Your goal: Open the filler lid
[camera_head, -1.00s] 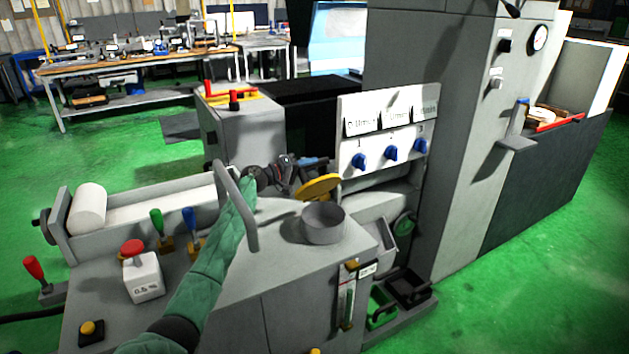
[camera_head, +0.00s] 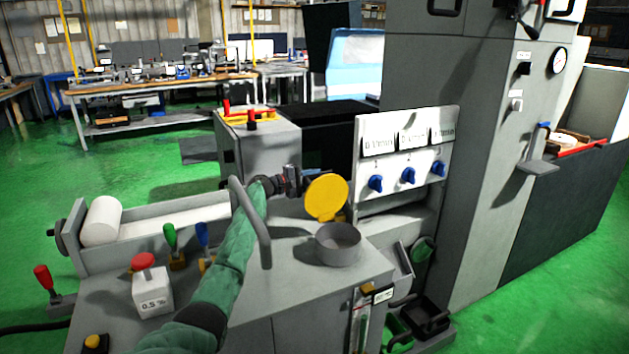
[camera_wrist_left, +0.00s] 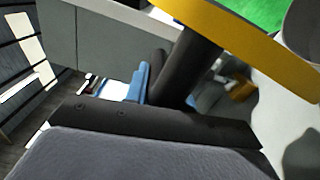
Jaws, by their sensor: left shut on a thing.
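The filler lid (camera_head: 327,197) is a round yellow disc, standing steeply raised at the back rim of the grey round filler neck (camera_head: 338,244). The neck's mouth is uncovered. My left gripper (camera_head: 303,181) is at the lid's upper left edge, behind the neck, and is shut on the lid. In the left wrist view the lid (camera_wrist_left: 252,42) is a yellow band across the top right, with a dark finger (camera_wrist_left: 190,68) against it. The exact contact is partly hidden. My right gripper is not in view.
A grey handle (camera_head: 252,222) arches up beside my left forearm. A panel with blue knobs (camera_head: 408,175) stands behind and right of the lid. Green and blue levers (camera_head: 170,240) and a red-topped button box (camera_head: 150,285) are left of my arm.

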